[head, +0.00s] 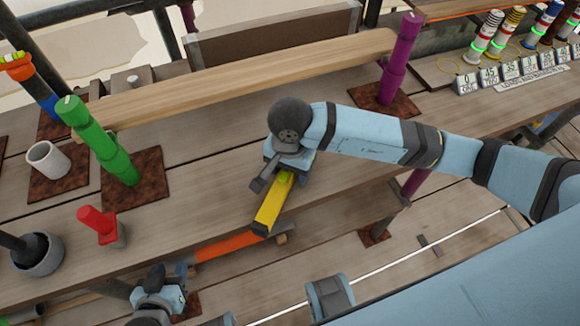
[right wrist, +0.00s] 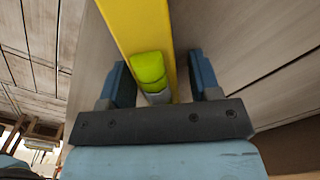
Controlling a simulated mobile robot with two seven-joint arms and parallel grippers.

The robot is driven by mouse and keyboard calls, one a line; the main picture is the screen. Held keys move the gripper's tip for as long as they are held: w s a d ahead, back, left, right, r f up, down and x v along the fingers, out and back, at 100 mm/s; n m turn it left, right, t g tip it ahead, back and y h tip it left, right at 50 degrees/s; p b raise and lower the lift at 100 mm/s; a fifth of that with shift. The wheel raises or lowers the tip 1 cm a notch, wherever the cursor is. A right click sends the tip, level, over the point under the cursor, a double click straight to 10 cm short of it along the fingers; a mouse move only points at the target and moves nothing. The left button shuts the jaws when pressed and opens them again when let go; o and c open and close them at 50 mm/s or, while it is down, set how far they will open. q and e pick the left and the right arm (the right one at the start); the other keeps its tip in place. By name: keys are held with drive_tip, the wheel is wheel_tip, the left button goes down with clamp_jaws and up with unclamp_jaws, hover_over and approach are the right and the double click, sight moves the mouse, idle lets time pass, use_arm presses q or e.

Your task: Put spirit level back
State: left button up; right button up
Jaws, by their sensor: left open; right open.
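The yellow spirit level (head: 268,209), with a bright green vial (right wrist: 149,69), lies on the wooden plank table (head: 200,215) near its front edge. My right gripper (head: 272,182) is over the level's far end. In the right wrist view the open fingers of my right gripper (right wrist: 160,84) stand on either side of the level, with a gap visible on each side. My left gripper (head: 168,279) is open and empty, low at the bottom of the head view, beside the table's front edge and apart from the level.
An orange strip (head: 230,246) runs along the front edge left of the level. A red-handled tool (head: 98,222), a white cup (head: 47,159) and a green post (head: 100,145) stand at left. A long wooden beam (head: 240,80) lies behind; a purple post (head: 399,60) stands at back right.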

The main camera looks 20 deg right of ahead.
wheel_tip(320, 180, up, 11)
drive_tip(key=shift+r, duration=0.65)
